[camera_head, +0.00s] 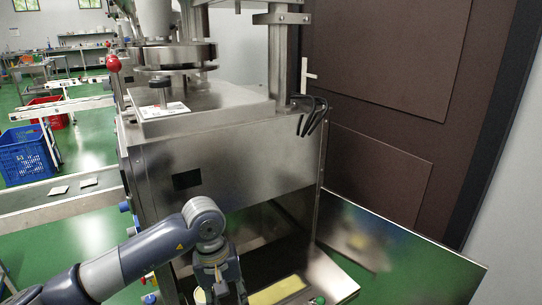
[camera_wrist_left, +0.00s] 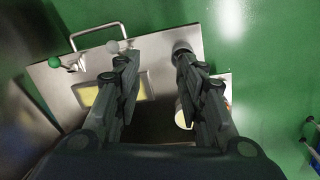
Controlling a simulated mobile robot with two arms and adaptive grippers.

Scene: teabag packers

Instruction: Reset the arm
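My left arm (camera_head: 140,255) comes in from the lower left of the head view and bends down in front of the steel machine (camera_head: 220,150). My left gripper (camera_head: 220,285) points down at the bottom edge of that view, where its tips are cut off. In the left wrist view the left gripper (camera_wrist_left: 153,62) has its two dark fingers apart, with nothing held between them. Below the fingers is a metal panel (camera_wrist_left: 60,85) with a handle and a yellow window. My right gripper does not show in either view.
A metal panel with a yellow strip (camera_head: 277,291) lies low in front of the machine, close to my left gripper. A brown door (camera_head: 390,60) stands at the back right.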

